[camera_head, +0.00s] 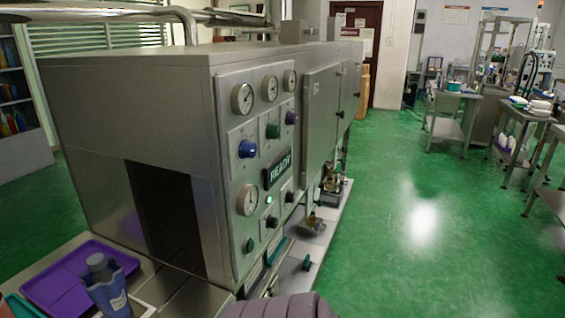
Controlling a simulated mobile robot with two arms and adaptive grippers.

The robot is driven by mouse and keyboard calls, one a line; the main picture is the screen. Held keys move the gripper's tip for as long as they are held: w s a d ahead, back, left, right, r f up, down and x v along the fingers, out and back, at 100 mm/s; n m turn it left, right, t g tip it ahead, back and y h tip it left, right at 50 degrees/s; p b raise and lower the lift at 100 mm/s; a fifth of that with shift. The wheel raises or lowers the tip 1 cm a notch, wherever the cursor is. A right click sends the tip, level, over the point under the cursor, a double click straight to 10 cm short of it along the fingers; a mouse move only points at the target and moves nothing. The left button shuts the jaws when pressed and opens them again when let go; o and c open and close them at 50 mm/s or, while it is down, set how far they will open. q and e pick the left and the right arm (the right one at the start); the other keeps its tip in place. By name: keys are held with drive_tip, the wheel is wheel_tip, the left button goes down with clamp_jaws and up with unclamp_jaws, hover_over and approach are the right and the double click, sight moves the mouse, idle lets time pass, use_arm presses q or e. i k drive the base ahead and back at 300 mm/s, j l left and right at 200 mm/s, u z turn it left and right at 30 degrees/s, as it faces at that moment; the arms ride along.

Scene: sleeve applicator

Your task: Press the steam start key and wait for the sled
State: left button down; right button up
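The large grey metal machine (130,120) fills the left half of the head view. Its front panel (240,130) carries several round gauges, a blue knob (247,149), a green knob (272,131), a purple knob (292,118) and a dark display reading READY (278,169). Below are a small lit green lamp (268,200) and dark round knobs or keys (272,222). I cannot tell which one is the steam start key. The dark tunnel opening (165,215) is at the machine's left end. I cannot make out a sled. Neither gripper is in view.
A purple tray (68,272) and a blue bottle-shaped item (105,285) sit at the lower left, before the tunnel. A ribbed grey-mauve rounded shape (280,306) is at the bottom edge. Steel tables (455,97) stand at the right. Green floor (400,240) between is clear.

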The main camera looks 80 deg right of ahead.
sight(250, 245)
drive_tip(key=z, duration=2.6)
